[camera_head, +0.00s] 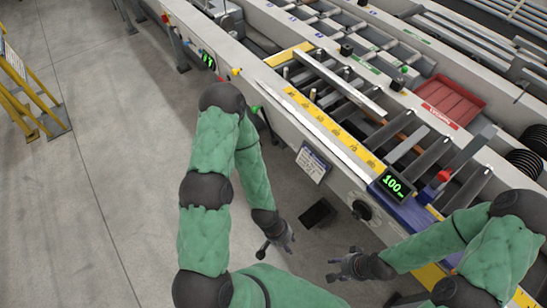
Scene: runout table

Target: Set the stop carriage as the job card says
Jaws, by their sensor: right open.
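The stop carriage (408,212) is a blue block on the table's front rail. It carries a black display (392,184) with green digits that read 100, and a red knob (443,176) stands behind it. A yellow scale (335,130) runs along the rail to its left; its marks are too small to read. The job card (312,163) is a white sheet on the table's front side, its text unreadable. My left gripper (275,252) is open and empty, low in front of the table. My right gripper (330,268) is open and empty, below the carriage.
A black round knob (362,210) sits on the table front below the carriage. A dark box (318,213) is under the table edge. Rollers and a red tray (450,99) lie behind the rail. A yellow stand (30,90) is far left.

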